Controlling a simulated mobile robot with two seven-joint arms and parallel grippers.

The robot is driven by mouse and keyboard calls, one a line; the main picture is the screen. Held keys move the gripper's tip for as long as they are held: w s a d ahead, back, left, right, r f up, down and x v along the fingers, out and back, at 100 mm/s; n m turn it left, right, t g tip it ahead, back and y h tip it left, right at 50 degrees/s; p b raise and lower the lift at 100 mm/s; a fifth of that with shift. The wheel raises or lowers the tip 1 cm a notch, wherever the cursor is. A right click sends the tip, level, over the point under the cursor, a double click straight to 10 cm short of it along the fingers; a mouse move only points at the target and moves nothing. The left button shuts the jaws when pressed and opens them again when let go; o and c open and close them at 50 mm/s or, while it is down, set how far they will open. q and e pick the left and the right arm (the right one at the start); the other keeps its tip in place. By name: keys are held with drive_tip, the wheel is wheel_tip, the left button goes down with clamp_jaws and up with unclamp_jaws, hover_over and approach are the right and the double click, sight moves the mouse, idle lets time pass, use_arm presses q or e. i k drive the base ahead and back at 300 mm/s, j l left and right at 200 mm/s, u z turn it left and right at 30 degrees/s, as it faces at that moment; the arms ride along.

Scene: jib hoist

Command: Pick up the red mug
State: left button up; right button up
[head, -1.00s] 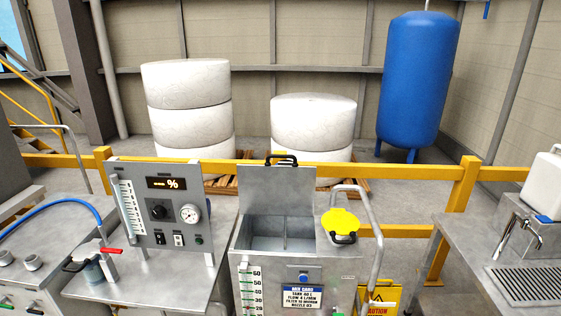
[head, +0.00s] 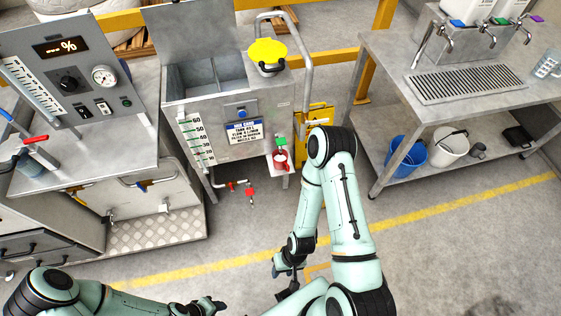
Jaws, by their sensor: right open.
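A small red round thing (head: 280,158), which looks like the red mug, sits at the right side of the steel tank cabinet, below a green part. It is small, and I cannot make out a handle. My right gripper (head: 281,275) is open and empty, low in the middle of the head view, below and apart from the red thing. My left gripper (head: 214,305) is at the bottom edge, far from it; its fingers are too small and dark to read.
A yellow caution sign (head: 314,120) stands just right of the red thing. The right bench (head: 390,60) holds taps, a drain grille and a clear mug (head: 547,65), with buckets below. Open floor lies in front.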

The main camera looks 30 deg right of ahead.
sight(282, 162)
drive_tip(key=l, duration=0.7)
drive_tip(key=k+l+z, duration=0.1)
drive_tip(key=l, duration=0.55)
